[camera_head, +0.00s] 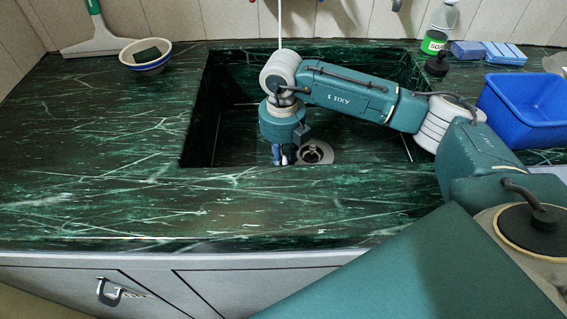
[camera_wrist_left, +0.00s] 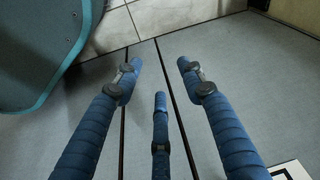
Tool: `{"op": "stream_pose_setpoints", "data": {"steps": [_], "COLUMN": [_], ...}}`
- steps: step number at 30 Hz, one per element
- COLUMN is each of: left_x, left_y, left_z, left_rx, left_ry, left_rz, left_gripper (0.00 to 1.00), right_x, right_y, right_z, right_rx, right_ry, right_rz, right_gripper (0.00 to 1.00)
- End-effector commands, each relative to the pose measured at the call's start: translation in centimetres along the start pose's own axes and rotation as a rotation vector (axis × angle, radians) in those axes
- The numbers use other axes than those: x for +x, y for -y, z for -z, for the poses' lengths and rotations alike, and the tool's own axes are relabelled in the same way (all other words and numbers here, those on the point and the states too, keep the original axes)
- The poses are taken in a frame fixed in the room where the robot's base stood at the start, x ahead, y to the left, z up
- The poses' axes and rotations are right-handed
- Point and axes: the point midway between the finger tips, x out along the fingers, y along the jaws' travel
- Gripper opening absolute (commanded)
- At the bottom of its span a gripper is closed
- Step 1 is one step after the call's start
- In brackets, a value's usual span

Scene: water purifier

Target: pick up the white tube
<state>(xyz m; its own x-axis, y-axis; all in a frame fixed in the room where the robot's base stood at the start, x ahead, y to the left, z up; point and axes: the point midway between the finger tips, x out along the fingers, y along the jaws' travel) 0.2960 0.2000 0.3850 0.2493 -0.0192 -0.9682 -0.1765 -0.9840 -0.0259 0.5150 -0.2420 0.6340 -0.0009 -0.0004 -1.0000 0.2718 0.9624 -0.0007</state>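A thin white tube (camera_head: 279,22) stands upright at the back of the sink in the head view; its lower part is hidden behind my right arm. My right arm comes in from the right and its gripper (camera_head: 284,156) points down over the sink, in front of the tube. Its blue fingers are small and partly hidden, so I cannot tell if they are open or shut. My left gripper (camera_wrist_left: 158,85) shows in the left wrist view with its blue fingers spread, open and empty. It is outside the head view.
The dark sink (camera_head: 238,135) with a drain (camera_head: 315,152) is set in the green marble counter (camera_head: 100,150). A bowl (camera_head: 146,62) and squeegee (camera_head: 98,38) are at left. A blue basin (camera_head: 525,108), sponges (camera_head: 503,53) and bottle (camera_head: 446,16) are at right. The counter's left side is mostly clear.

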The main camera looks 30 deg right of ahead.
Motion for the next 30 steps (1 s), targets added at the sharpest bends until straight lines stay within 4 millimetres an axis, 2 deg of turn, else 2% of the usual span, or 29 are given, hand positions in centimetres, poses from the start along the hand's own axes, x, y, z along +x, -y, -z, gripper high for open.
{"op": "stream_pose_setpoints", "data": {"steps": [5,8,21,27,30], "left_x": [0.2,1.1,5.2,6.4,6.9], "left_y": [0.0,0.0,-0.2,-0.3,-0.4], "left_z": [-0.2,-0.6,-3.0,-4.1,-4.6], "left_rx": [0.0,0.0,0.005,0.007,0.007], "left_ry": [0.002,0.009,0.035,0.043,0.047], "left_rz": [0.0,0.0,-0.004,-0.005,-0.006], "left_gripper": [0.4,0.4,0.4,0.4,0.4], "right_x": [-1.4,-3.0,-13.8,-17.4,-18.7], "right_y": [0.0,-0.1,0.0,-0.1,0.0], "right_z": [-0.1,-0.1,-0.1,-0.1,-0.1], "right_rx": [0.001,0.001,0.001,-0.001,0.0], "right_ry": [0.003,0.005,0.005,0.003,0.003], "right_rz": [-0.002,-0.002,-0.002,-0.002,-0.001], "right_gripper": [0.0,0.0,0.0,0.0,0.0]}}
